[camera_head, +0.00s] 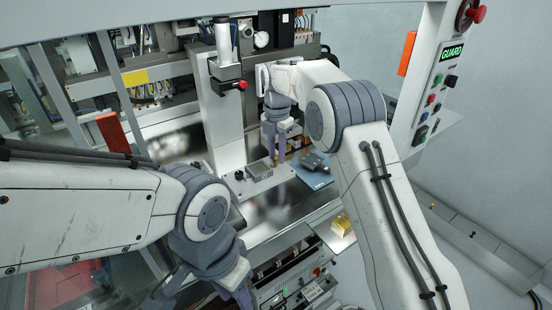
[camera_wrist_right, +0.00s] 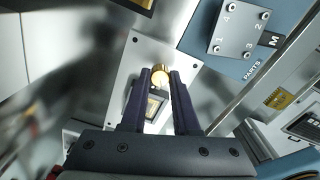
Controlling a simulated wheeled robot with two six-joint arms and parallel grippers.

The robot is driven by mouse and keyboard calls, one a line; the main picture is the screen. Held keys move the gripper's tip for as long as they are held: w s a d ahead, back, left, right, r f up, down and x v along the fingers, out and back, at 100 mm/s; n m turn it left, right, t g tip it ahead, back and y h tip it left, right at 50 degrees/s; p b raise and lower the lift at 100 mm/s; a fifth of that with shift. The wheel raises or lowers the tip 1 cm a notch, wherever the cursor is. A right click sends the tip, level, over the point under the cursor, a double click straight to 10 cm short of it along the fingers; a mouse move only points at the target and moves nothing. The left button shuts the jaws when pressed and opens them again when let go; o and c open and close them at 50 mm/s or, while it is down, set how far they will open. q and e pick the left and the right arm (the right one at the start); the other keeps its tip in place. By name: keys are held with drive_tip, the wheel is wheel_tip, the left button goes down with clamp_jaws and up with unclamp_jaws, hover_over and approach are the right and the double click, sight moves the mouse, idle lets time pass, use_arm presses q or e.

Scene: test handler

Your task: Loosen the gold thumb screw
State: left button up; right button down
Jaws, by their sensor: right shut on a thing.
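The gold thumb screw (camera_wrist_right: 160,76) shows in the right wrist view between the tips of my right gripper (camera_wrist_right: 161,80), which is shut on it. It sits at a white plate (camera_wrist_right: 128,72), near a framed socket (camera_wrist_right: 156,104) partly hidden by the fingers. In the head view my right gripper (camera_head: 275,158) points down at the back edge of the plate (camera_head: 240,186), and the screw is mostly hidden by the fingers. My left gripper (camera_head: 242,297) is low in the head view, away from the plate. Its fingertips are not clear enough to tell open from shut.
A grey numbered block (camera_wrist_right: 240,27) lies on a blue parts mat (camera_wrist_right: 197,62) right of the plate. A grey column (camera_head: 222,115) with a red knob stands behind the plate. The control panel (camera_head: 436,80) rises at right.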

drive_tip(key=shift+r+n+p, duration=0.2)
drive_tip(key=shift+n+p, duration=0.55)
drive_tip(key=shift+n, duration=0.65)
drive_tip(key=shift+f, duration=0.2)
drive_tip(key=shift+n, duration=0.3)
drive_tip(key=shift+r+n+p, duration=0.15)
drive_tip(key=shift+n+p, duration=0.55)
drive_tip(key=shift+p, duration=0.15)
drive_tip(key=shift+n, duration=0.5)
drive_tip(key=shift+f+n, duration=0.2)
drive_tip(key=shift+n, duration=0.2)
